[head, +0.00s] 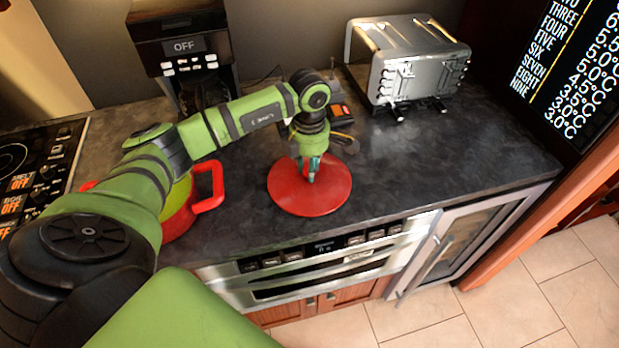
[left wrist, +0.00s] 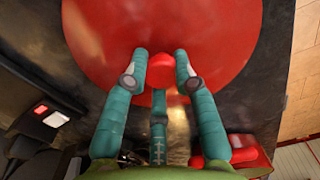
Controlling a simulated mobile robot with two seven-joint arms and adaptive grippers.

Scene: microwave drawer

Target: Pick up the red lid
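The red lid (head: 325,195) is a round, flat disc lying on the dark countertop in the head view. It fills the top of the left wrist view (left wrist: 100,50), where its small red knob (left wrist: 163,62) shows near the middle. My left gripper (head: 311,176) points down over the lid's middle. In the left wrist view its teal fingers (left wrist: 160,78) stand apart around the knob, with gaps visible beside it. Contact with the knob is hard to judge. My right gripper is in neither view.
A red pot (head: 207,204) stands left of the lid, partly behind my left arm. A coffee maker (head: 184,45) and a silver toaster (head: 408,68) stand at the back. The stove (head: 40,165) is at far left. The counter right of the lid (head: 440,155) is clear.

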